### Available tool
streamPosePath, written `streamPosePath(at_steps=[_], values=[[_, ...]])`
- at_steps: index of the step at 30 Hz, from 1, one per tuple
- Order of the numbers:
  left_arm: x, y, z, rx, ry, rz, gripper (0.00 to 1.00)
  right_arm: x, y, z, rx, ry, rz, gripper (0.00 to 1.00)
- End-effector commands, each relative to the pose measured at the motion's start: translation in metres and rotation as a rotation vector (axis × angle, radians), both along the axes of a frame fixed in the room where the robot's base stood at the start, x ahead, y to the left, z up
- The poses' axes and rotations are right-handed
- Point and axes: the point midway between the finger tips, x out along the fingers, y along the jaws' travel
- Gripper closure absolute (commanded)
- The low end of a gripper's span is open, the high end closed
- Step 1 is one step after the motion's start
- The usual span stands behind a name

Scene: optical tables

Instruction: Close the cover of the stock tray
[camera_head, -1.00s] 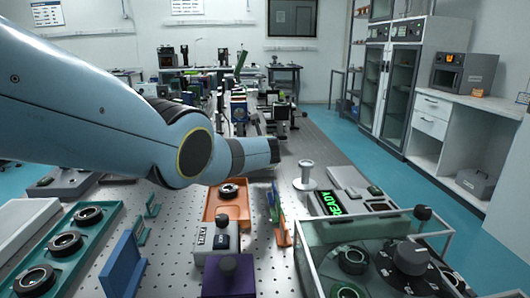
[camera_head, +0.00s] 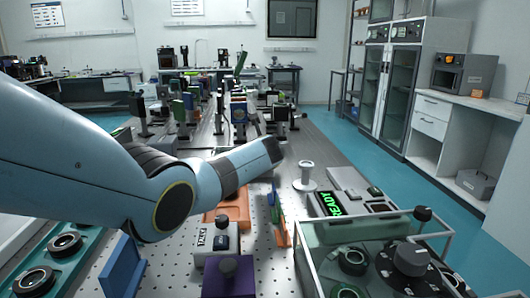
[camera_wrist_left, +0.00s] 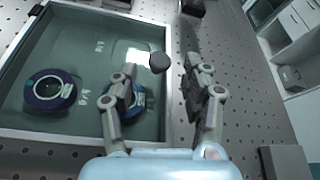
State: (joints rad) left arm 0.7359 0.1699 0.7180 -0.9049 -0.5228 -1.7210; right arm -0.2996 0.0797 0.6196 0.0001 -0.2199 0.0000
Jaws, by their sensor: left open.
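A shallow tray with a pale rim (camera_wrist_left: 70,136) fills the left of the left wrist view, with dark ring-shaped parts (camera_wrist_left: 50,89) on its teal floor. A dark rounded knob (camera_wrist_left: 159,62) shows near its right rim. My left gripper (camera_wrist_left: 170,85) is open, with its fingers on either side of the knob in the picture; contact is not clear. In the head view, a clear-topped case (camera_head: 325,238) with a pale frame and a black corner knob (camera_head: 422,213) stands at the right. I cannot tell whether it is the same tray. My left gripper is hidden there; my right gripper is out of view.
A green tray with rings (camera_head: 65,243), a blue bracket (camera_head: 122,268), a purple block (camera_head: 229,278) and a READY display (camera_head: 328,204) crowd the near table. A white spool-shaped post (camera_head: 306,176) stands beyond. Floor is open at the right.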

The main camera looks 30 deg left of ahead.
Motion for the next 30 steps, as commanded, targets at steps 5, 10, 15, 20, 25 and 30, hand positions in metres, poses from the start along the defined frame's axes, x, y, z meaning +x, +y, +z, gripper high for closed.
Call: streamPosePath(at_steps=[5, 10, 15, 20, 25, 30], values=[[-0.018, -0.013, 0.007, -0.004, 0.000, -0.007, 0.52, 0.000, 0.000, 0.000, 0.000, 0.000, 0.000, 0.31], [-0.039, -0.028, 0.018, -0.004, 0.002, -0.009, 0.52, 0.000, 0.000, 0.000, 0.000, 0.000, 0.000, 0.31], [-0.058, -0.041, 0.028, -0.004, 0.002, -0.008, 0.52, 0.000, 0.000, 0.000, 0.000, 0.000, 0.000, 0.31], [-0.070, -0.049, 0.034, -0.004, 0.002, -0.007, 0.52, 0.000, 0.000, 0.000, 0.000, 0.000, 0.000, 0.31], [-0.074, -0.052, 0.037, -0.002, 0.003, -0.006, 0.52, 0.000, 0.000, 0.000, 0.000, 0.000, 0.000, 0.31], [-0.074, -0.051, 0.037, -0.002, 0.003, -0.006, 0.52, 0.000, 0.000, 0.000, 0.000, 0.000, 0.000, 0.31]])
